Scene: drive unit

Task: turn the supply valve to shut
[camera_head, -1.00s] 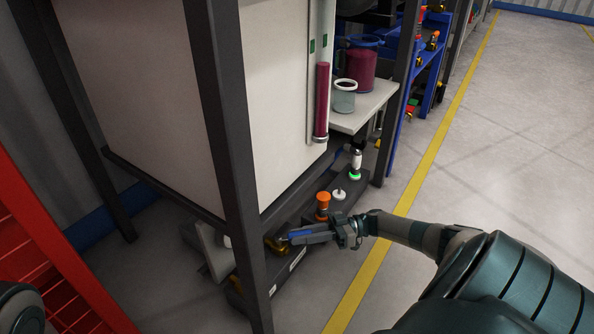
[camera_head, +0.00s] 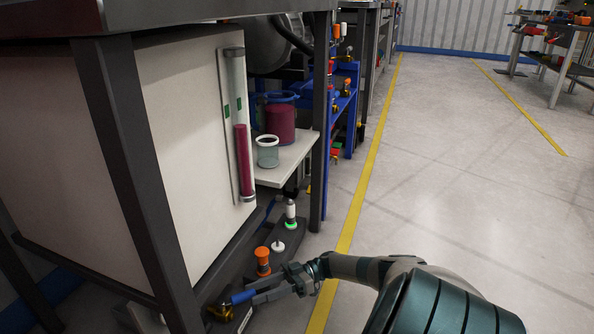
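A brass valve (camera_head: 220,312) with a blue lever (camera_head: 242,297) sits low at the front end of the dark base under the bench; I take it to be the supply valve. The lever points right from the brass body, out toward the aisle. My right gripper (camera_head: 256,295) reaches in from the right, its fingers at the lever's outer end. They overlap the lever in the picture; I cannot tell whether they are clamped on it. The valve's lower part is at the bench leg and partly hidden. My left gripper is not in view.
An orange knob (camera_head: 263,262), a white knob (camera_head: 278,247) and a white cylinder with a green ring (camera_head: 290,215) stand behind the valve. A dark bench leg (camera_head: 140,190) is close on the left.

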